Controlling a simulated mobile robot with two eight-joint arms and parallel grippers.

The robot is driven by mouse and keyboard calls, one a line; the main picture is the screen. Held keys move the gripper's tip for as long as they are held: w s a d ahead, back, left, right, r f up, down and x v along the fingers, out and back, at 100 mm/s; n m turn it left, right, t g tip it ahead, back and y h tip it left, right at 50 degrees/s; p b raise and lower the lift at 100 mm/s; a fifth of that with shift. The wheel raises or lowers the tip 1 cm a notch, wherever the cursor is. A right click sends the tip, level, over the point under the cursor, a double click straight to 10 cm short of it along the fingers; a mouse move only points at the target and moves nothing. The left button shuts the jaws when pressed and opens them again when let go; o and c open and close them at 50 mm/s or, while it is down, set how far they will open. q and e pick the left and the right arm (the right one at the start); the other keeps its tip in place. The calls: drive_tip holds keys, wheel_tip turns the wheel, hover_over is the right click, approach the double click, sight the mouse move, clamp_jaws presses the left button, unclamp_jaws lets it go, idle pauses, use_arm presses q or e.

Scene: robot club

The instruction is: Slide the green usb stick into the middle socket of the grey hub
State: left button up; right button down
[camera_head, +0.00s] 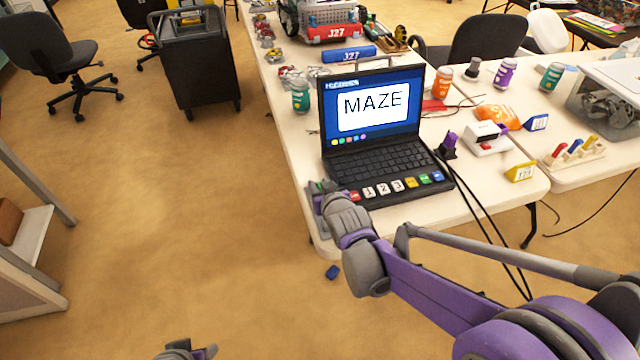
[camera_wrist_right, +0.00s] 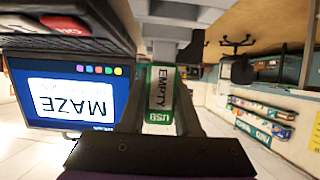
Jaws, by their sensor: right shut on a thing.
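The green usb stick (camera_wrist_right: 158,95), labelled EMPTY and USB, is between the fingers of my right gripper (camera_wrist_right: 160,105) in the right wrist view. The gripper is shut on it. Its metal plug end (camera_wrist_right: 160,50) points at a pale grey block (camera_wrist_right: 165,18), which may be the hub; its sockets cannot be made out, nor whether plug and block touch. In the head view my right gripper (camera_head: 319,190) is at the laptop's front left corner, by the table edge, and largely hides the stick. My left gripper (camera_head: 184,350) barely shows at the bottom edge.
The open laptop (camera_head: 375,140) reads MAZE and stands right beside my right gripper. Black cables run down behind my right arm. A green-labelled can (camera_head: 300,96) stands left of the screen. Floor to the left is open.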

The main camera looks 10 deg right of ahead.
drive_tip(key=shift+f+b, duration=0.4)
drive_tip(key=shift+f, duration=0.25)
drive_tip(key=shift+c, duration=0.7)
unclamp_jaws()
drive_tip(key=shift+r, duration=0.15)
wheel_tip(320, 180, up, 7)
drive_tip(key=p, duration=0.5)
idle(0.4)
idle(0.6)
